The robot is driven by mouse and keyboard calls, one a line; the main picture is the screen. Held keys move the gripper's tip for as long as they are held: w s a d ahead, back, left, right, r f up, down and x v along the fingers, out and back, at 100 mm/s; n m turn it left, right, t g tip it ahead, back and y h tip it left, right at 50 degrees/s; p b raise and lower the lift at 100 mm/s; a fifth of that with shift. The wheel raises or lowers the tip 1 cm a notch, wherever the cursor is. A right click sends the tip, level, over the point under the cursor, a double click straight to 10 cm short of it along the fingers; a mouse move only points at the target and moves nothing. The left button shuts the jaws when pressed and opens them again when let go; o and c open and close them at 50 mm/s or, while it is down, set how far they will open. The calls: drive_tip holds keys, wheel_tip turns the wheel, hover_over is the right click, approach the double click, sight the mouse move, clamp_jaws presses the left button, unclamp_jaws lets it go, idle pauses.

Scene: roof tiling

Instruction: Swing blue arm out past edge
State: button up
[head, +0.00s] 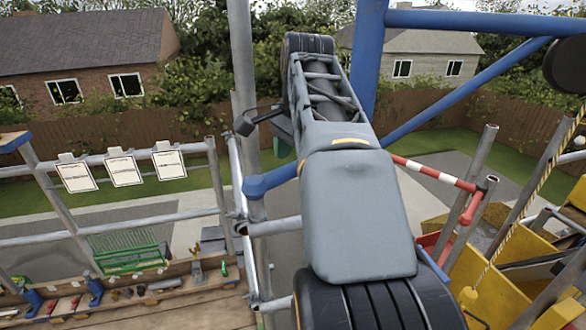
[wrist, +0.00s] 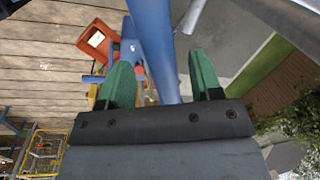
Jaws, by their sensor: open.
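The blue arm (head: 490,20) runs sideways at the upper right in the head view, from a blue upright post (head: 368,60). A blue diagonal brace (head: 470,90) slopes below it. A dark pulley wheel (head: 566,65) and a rope (head: 540,180) hang at its right end. My gripper (wrist: 160,60) is open in the wrist view, with its two green fingers apart. A blue bar (wrist: 155,45) shows in the space between them; I cannot tell whether it is within reach or touching. In the head view my own arm hides most of the gripper.
Grey scaffold rails (head: 180,220) with white sheets (head: 122,171) stand at left. A red-and-white bar (head: 432,173) and a yellow chute-like box (head: 490,290) are at right.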

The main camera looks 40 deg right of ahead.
drive_tip(key=shift+w+f, duration=0.2)
drive_tip(key=shift+f, duration=0.95)
drive_tip(key=shift+c, duration=0.4)
clamp_jaws()
